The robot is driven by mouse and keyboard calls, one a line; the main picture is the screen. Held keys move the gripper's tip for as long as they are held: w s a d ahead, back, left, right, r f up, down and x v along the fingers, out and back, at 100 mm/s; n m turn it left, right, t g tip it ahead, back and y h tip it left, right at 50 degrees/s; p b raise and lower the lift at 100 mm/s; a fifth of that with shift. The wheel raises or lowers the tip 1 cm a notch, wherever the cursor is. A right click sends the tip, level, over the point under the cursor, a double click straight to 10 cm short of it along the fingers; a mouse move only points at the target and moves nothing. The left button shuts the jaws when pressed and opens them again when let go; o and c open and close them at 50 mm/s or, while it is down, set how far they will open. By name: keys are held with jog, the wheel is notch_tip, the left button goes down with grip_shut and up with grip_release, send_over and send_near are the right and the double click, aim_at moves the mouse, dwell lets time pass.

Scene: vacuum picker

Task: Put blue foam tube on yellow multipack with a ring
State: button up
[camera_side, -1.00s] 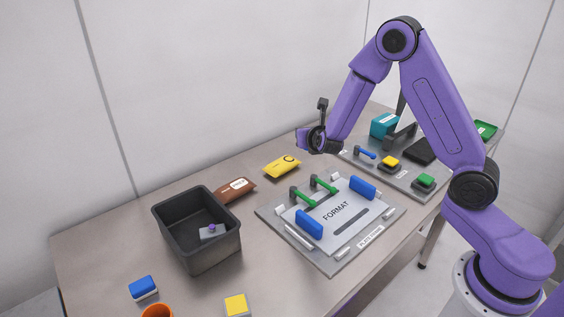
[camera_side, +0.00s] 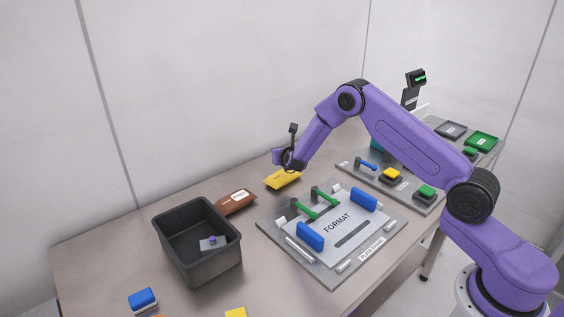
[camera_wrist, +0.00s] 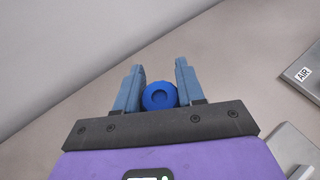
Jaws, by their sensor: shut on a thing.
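The yellow multipack (camera_side: 281,182) lies on the table behind the format plate in the side view. My gripper (camera_side: 290,168) is low, just above and partly in front of the multipack, hiding its dark ring. In the wrist view my gripper (camera_wrist: 160,68) has its two blue-grey fingers on either side of the blue foam tube (camera_wrist: 159,96). I cannot tell from the side view whether the tube touches the pack. The pack is not visible in the wrist view.
The format plate (camera_side: 318,262) with green clamps and blue blocks lies in front of the pack. A brown pack (camera_side: 231,204) and a dark bin (camera_side: 202,267) are to its left. The control panel (camera_side: 408,195) with buttons is to the right. The wall stands behind.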

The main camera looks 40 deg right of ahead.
aim_at(282, 171)
jog(key=shift+w+f, duration=0.3)
jog(key=shift+f, duration=0.1)
jog(key=shift+w+f, duration=0.1)
jog(key=shift+f, duration=1.55)
jog(key=shift+f, duration=0.1)
jog(key=o, duration=1)
jog(key=shift+o, duration=0.2)
